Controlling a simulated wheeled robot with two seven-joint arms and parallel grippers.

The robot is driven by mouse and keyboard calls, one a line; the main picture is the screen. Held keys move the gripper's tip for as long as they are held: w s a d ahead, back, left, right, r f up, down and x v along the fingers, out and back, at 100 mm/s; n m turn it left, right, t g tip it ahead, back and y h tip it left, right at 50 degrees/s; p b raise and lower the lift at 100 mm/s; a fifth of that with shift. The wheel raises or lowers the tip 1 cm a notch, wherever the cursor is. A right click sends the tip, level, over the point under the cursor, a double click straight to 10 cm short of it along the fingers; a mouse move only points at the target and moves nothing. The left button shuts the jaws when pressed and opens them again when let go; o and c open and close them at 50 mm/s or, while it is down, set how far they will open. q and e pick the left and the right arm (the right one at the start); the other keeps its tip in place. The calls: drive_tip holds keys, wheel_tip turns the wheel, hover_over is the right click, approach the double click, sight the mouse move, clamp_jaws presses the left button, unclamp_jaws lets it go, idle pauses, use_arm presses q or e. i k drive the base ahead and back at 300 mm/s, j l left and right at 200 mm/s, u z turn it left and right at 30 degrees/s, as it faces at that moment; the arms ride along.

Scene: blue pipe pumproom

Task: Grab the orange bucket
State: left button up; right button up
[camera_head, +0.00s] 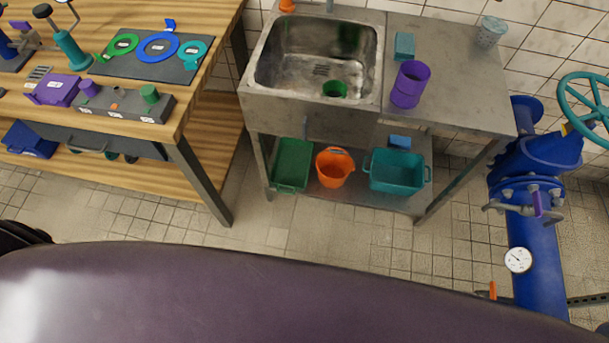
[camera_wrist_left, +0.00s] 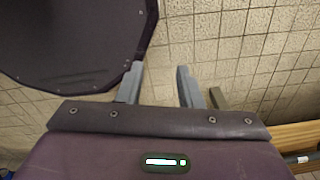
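The orange bucket (camera_head: 335,168) stands on the lower shelf of the steel sink table, between a green bin and a teal tub. A dark handle shows across its top. In the left wrist view my left gripper (camera_wrist_left: 160,84) is open and empty, with its two fingers apart above the tiled floor. The bucket is not in the left wrist view. No gripper shows in the head view, and my right gripper is in neither view.
The green bin (camera_head: 292,165) and teal tub (camera_head: 397,171) flank the bucket closely. The sink table (camera_head: 450,95) overhangs the shelf. A wooden workbench (camera_head: 205,50) stands at left, and a blue pipe with valve (camera_head: 535,235) at right. Tiled floor lies free in front.

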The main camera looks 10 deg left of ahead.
sight(334, 165)
drive_tip(key=u, duration=1.1)
drive_tip(key=l+u, duration=0.7)
drive_tip(key=l, duration=0.2)
drive_tip(key=l+u, duration=0.4)
drive_tip(key=k+l, duration=0.1)
drive_tip(key=l, duration=0.4)
drive_tip(key=k+l, duration=0.1)
drive_tip(key=l, duration=0.4)
drive_tip(key=u, duration=0.05)
